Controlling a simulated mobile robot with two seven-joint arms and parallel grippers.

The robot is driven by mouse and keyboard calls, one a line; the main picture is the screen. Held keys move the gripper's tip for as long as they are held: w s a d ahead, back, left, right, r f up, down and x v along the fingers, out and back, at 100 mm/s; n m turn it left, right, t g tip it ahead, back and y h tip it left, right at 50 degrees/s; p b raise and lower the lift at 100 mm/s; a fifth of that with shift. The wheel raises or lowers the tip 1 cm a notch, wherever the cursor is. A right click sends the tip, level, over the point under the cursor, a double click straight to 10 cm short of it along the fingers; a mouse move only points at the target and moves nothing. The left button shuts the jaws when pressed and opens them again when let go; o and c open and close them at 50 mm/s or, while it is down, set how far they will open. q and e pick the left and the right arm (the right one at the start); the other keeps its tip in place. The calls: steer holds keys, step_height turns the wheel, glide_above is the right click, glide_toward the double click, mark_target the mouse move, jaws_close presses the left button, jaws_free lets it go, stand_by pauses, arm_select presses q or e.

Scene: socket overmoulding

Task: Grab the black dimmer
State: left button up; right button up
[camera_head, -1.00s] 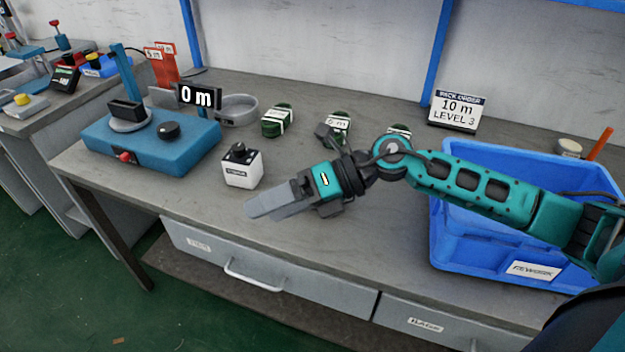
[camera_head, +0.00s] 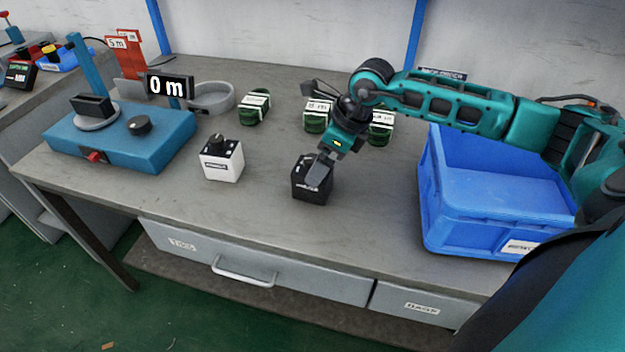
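The black dimmer (camera_head: 309,188) is a small black box standing on the grey bench, right of the middle. My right gripper (camera_head: 319,175) points down at it from above, with its grey fingers over the top and front of the box. The fingers overlap the dimmer's top, so I cannot tell whether they grip it or only hang beside its knob. A white dimmer (camera_head: 222,164) with a black knob stands to its left. My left gripper is not in view.
A blue bin (camera_head: 436,228) stands at the right. Green cable coils (camera_head: 254,106) lie behind the dimmers. A blue measuring machine (camera_head: 160,147) with a "0 m" display (camera_head: 168,87) is at the left. The bench front is clear above the drawers.

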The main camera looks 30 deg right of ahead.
steer(key=x, duration=0.5)
steer(key=shift+w+a, duration=0.15)
steer(key=shift+w, duration=0.1)
steer(key=shift+c, duration=0.3)
steer(key=shift+r, duration=0.1)
steer(key=c, duration=1)
